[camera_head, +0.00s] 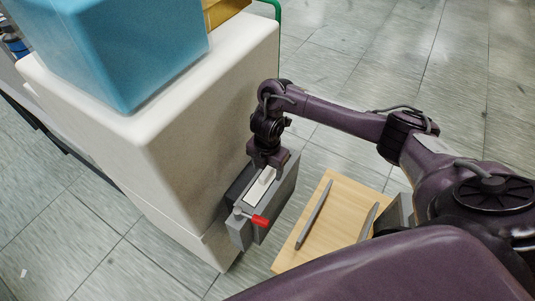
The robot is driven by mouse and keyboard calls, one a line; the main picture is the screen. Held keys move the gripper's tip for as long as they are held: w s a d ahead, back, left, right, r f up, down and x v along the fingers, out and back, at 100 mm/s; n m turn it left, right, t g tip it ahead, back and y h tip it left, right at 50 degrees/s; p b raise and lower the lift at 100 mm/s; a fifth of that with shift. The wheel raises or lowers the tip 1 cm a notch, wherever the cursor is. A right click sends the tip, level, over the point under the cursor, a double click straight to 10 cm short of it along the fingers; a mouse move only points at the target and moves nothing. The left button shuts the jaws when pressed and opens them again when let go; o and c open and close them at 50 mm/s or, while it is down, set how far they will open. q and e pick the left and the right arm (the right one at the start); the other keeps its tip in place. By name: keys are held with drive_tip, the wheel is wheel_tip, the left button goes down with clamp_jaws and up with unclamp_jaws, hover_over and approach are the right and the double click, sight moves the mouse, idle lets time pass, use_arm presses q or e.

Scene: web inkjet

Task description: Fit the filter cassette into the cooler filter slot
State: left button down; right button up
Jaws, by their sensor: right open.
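The cooler filter slot is a grey box (279,201) fixed to the side of the white cabinet, with a red-tipped lever (260,220) at its front. A pale, flat piece that looks like the filter cassette (256,191) sits in the top opening of the box. How deep it is seated I cannot tell. My right gripper (266,172) is open, pointing down just above the rear end of the pale piece. Its fingers are small and partly hidden against it. My left gripper is not in view.
The white cabinet (190,130) stands close on the left, with a blue box (125,50) on top. A small wooden table (336,215) to the right of the slot carries a thin grey bar (314,214) and another grey piece (369,222). Tiled floor beyond is clear.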

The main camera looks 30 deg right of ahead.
wheel_tip(320, 180, up, 10)
drive_tip(key=p, duration=0.3)
drive_tip(key=shift+r+p, duration=0.2)
drive_tip(key=shift+p, duration=0.15)
